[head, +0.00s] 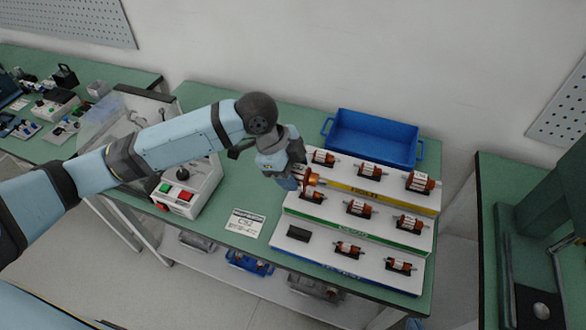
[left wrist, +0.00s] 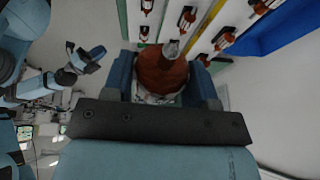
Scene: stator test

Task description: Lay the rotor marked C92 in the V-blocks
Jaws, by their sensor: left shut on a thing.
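My left gripper (head: 298,182) is shut on a copper-wound rotor (left wrist: 162,72), which sits between the jaws with its shaft toward the rack in the left wrist view. In the head view it is just above the left side of the stepped rack (head: 330,222). Several other rotors lie on the rack's three steps; one cradle (head: 298,233) at the front left is empty. A card (head: 246,223) on the table seems to read C92. The rotor labels are too small to read. I cannot make out the V-blocks. What looks like my right gripper (left wrist: 86,60) shows small in the left wrist view.
A tester (head: 190,190) with red and green buttons stands left on the green table, partly behind my left arm. An empty blue tray (head: 371,137) stands behind the rack. Clear tabletop lies around the card. Another bench with green equipment is at the right.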

